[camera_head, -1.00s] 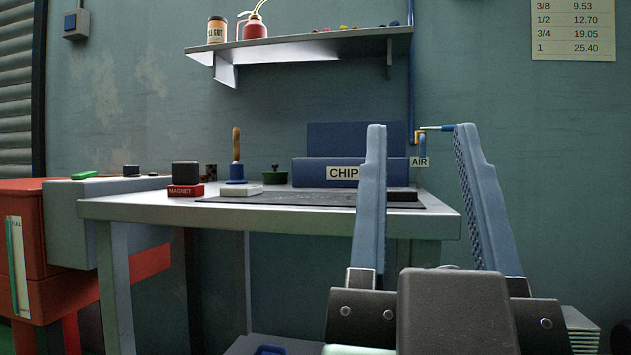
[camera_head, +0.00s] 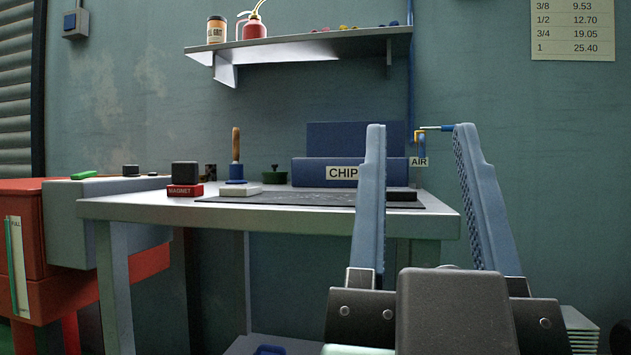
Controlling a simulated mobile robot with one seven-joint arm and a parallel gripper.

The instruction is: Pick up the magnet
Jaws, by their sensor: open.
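The magnet (camera_head: 185,174) is a dark grey block. It sits on a red base labelled MAGNET (camera_head: 185,190) at the left part of the grey table (camera_head: 270,211). My gripper (camera_head: 420,130) is in the right foreground, with two blue-grey upright fingers spread wide apart. It is open and empty, well to the right of the magnet and nearer to the camera. The left finger covers part of the blue CHIP box (camera_head: 322,172).
A wooden-handled brush (camera_head: 236,155) stands on a white block (camera_head: 240,190) right of the magnet, with a green knobbed item (camera_head: 274,175) beyond. A dark mat (camera_head: 280,198) lies on the table. A shelf (camera_head: 300,45) hangs above. A red cabinet (camera_head: 40,250) stands left.

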